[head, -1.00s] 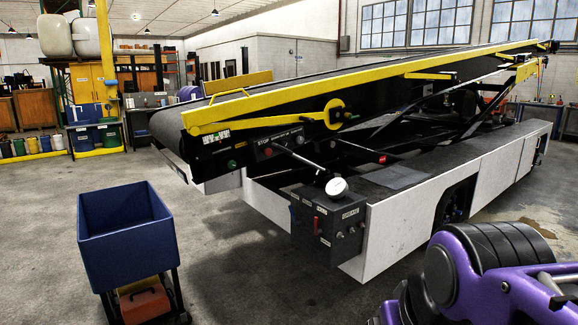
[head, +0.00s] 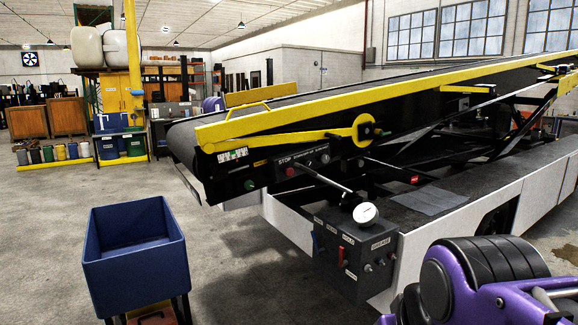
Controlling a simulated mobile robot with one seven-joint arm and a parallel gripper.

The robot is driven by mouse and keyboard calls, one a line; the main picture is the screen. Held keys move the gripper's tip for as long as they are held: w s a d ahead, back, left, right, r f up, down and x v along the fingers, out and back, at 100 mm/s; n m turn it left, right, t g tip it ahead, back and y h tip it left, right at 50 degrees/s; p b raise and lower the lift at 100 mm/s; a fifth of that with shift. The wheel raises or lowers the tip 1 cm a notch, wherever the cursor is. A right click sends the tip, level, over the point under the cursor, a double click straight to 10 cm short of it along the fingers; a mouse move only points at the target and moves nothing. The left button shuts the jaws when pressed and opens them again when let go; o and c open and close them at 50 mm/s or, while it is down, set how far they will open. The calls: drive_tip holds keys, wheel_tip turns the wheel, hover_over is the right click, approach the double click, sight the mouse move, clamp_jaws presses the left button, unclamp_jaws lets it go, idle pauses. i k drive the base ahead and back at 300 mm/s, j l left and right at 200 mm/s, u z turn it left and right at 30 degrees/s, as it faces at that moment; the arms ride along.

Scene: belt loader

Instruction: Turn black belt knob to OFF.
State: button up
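The belt loader (head: 330,112) has a sloping black belt with a yellow side rail. A dark panel marked STOP (head: 300,162) with small controls sits under its low end. A dark grey control box (head: 330,262) stands at the near corner of the white chassis, with a red lever (head: 315,243) and small knobs on its faces. The black belt knob is too small to pick out for sure, and its setting cannot be read. My purple and black arm (head: 480,285) fills the bottom right; my gripper is out of view.
A blue bin on a cart (head: 135,270) stands front left. A rod with a round white end (head: 365,213) juts out above the control box. The concrete floor between the bin and the loader is clear. Shelves and buckets line the back left.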

sight(308, 164)
drive_tip(key=i+l, duration=0.15)
drive_tip(key=i, duration=0.85)
drive_tip(key=l+z, duration=0.05)
